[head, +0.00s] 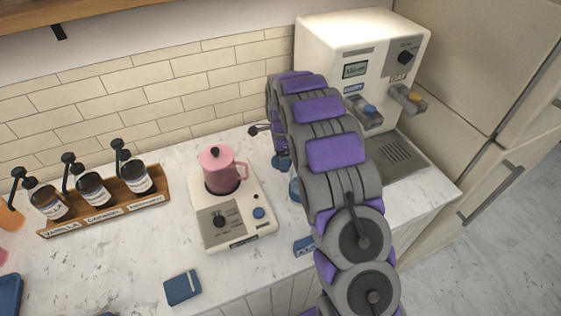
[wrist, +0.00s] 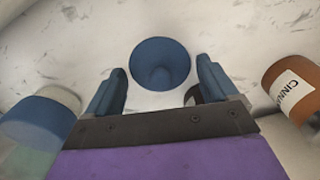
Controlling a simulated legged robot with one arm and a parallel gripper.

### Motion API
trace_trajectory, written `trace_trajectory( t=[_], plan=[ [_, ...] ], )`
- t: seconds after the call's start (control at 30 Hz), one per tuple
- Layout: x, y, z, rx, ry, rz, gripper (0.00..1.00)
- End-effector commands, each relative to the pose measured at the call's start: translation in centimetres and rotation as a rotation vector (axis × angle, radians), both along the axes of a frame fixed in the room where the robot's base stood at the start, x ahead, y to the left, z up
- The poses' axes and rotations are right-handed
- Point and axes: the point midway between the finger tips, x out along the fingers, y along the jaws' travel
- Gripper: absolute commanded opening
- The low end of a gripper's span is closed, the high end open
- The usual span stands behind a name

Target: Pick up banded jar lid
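A second blue lid (wrist: 38,122) sits on a pale glass jar at the left.
A brown jar labelled "CINN" (wrist: 292,88) stands close to the right finger. A pink pot (head: 222,172) sits on a white burner (head: 233,218) left of my arm. A coffee machine (head: 335,50) stands behind it. Syrup bottles (head: 94,190) stand in a wooden rack.

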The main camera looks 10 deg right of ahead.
Motion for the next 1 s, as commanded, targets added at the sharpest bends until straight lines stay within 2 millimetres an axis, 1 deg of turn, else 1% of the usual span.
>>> trace_trajectory(
  t=[0.03,0.07,0.4,0.67,0.77,0.87,1.0],
  plan=[
    [-0.2,0.0,-0.3,0.000,0.007,-0.001,0.82],
    [-0.2,0.0,-0.3,0.001,0.008,-0.001,0.79],
    [-0.2,-0.1,-0.4,0.001,0.010,-0.001,0.46],
    [-0.2,0.0,-0.4,0.001,0.012,-0.001,0.46],
    [-0.2,0.0,0.1,0.001,0.011,-0.001,0.46],
    [-0.2,0.0,1.3,0.001,0.008,-0.001,0.46],
    [-0.1,0.0,4.0,0.001,-0.001,-0.001,0.46]
  ],
)
